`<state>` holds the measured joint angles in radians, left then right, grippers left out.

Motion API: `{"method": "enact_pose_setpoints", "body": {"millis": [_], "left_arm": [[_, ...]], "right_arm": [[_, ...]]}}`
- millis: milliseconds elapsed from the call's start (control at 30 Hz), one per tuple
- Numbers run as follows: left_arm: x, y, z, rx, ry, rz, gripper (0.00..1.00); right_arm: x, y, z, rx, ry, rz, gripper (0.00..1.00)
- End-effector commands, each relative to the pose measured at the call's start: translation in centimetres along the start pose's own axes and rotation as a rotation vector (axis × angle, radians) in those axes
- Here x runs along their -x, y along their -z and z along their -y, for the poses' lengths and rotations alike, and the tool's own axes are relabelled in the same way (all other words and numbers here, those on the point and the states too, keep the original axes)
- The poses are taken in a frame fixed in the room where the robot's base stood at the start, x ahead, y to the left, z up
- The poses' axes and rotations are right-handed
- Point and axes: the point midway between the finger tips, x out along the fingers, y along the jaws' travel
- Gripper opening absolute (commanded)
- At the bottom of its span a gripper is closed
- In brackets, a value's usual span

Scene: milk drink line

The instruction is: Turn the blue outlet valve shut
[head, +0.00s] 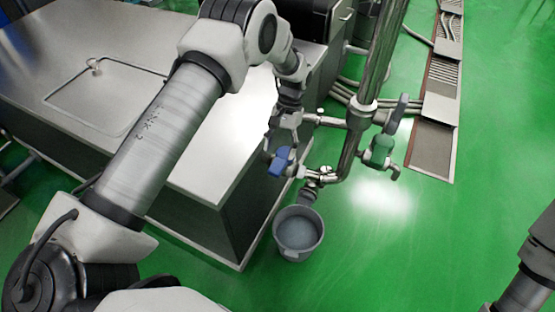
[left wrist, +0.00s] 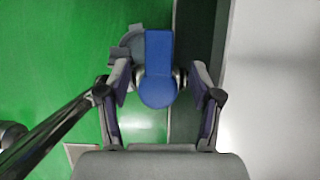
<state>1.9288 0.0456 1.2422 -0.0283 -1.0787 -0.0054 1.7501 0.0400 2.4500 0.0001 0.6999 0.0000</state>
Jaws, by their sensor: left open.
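The blue outlet valve handle (head: 281,162) is on the pipework beside the counter's corner, above a grey bucket. In the left wrist view the blue handle (left wrist: 159,65) lies lengthwise between my two fingers. My left gripper (head: 284,148) reaches down to the handle from above. In the left wrist view my left gripper (left wrist: 160,78) is open, one finger on each side of the handle, with small gaps visible. The valve body behind the handle is mostly hidden. My right gripper is out of view; only part of my right arm shows at the lower right.
The grey bucket (head: 297,252) stands on the green floor under the outlet. A steel vertical pipe (head: 376,68) and a green valve (head: 379,151) are to the right. A steel counter (head: 218,125) is at left. The floor right of the bucket is clear.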

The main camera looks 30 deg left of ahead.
Motion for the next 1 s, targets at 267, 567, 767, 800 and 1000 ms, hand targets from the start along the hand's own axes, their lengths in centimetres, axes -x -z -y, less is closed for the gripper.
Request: {"method": "enact_pose_setpoints", "body": {"millis": [267, 567, 767, 800, 1000], "left_arm": [[6.0, 0.1, 0.0, -0.001, 0.0, -0.003, 0.65], [6.8, 0.0, 0.0, -0.001, 0.0, -0.001, 0.65], [6.7, 0.0, 0.0, -0.001, 0.0, -0.001, 0.65], [6.7, 0.0, 0.0, -0.001, 0.0, 0.0, 0.65], [2.4, -3.6, -0.1, -0.003, 0.0, 0.151, 0.65]], "right_arm": [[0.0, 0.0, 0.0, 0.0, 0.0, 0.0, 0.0], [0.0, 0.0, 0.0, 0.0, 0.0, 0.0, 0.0], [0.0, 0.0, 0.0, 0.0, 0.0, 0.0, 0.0], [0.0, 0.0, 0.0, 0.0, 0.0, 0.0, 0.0], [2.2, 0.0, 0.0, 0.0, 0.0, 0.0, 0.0]]}}
